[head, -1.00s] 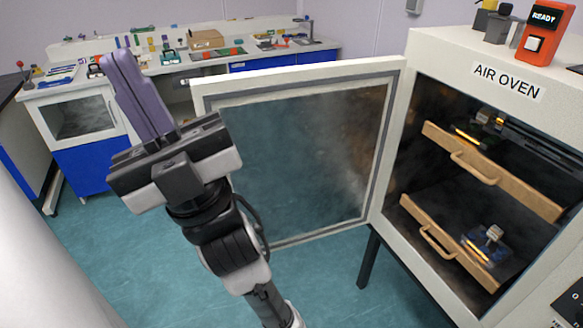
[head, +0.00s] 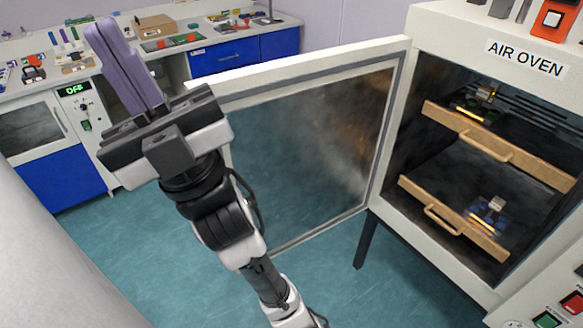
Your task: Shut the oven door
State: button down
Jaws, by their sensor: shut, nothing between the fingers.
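The air oven (head: 455,22) stands at the right with its front open. Its glass-paned, white-framed door (head: 310,150) is swung wide to the left, hinged on the oven's left edge. My gripper (head: 108,28) points up and away at the left, its purple fingers closed together with nothing between them. In the picture it overlaps the door's outer left edge and hides part of it. I cannot tell whether it touches the door.
Inside the oven are two wooden-fronted drawers, an upper (head: 495,145) and a lower (head: 450,222), with small metal pieces on them. A bench (head: 230,50) with tools and an instrument reading OFF (head: 80,105) stands behind. Teal floor (head: 150,260) is clear in front.

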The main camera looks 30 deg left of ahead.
aim_at(311, 130)
jog(key=j+z, duration=0.15)
jog(key=j, duration=0.25)
jog(key=k+j+z, duration=0.15)
jog(key=j, duration=0.25)
jog(key=k+j+z, duration=0.15)
jog(key=j, duration=0.2)
jog(key=j+z, duration=0.15)
jog(key=j, duration=0.25)
jog(key=k+j+z, duration=0.1)
jog(key=j, duration=0.25)
jog(key=k+j+z, duration=0.1)
jog(key=j, duration=0.2)
jog(key=k+j+z, duration=0.15)
jog(key=j, duration=0.2)
jog(key=j+z, duration=0.1)
jog(key=j, duration=0.8)
jog(key=k+j+z, duration=0.15)
jog(key=j, duration=1)
jog(key=k+j+z, duration=0.15)
jog(key=j, duration=0.4)
